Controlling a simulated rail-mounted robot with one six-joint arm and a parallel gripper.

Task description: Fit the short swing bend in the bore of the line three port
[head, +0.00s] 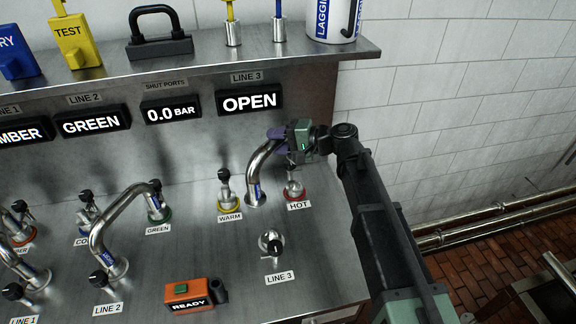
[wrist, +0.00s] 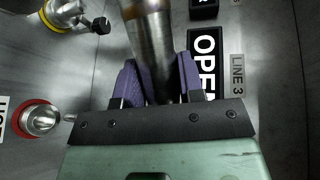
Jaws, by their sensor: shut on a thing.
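The short swing bend (head: 262,168) is a curved steel pipe with a small blue tag. My gripper (head: 281,137) is shut on its upper end with purple fingers. In the wrist view the fingers (wrist: 160,85) sit on both sides of the steel pipe (wrist: 150,45). The bend's lower end points down between the WARM and HOT ports; I cannot tell whether it touches the panel. The line three port (head: 267,239) is a steel fitting with a black knob, just below that end in the head view and apart from it. The LINE 3 display reads OPEN.
The yellow-ringed WARM port (head: 230,205) and red-ringed HOT port (head: 294,191) stand close on either side of the bend. A second bend (head: 120,210) joins LINE 2 and GREEN. An orange READY box (head: 187,293) lies in front. A shelf (head: 290,58) overhangs the displays.

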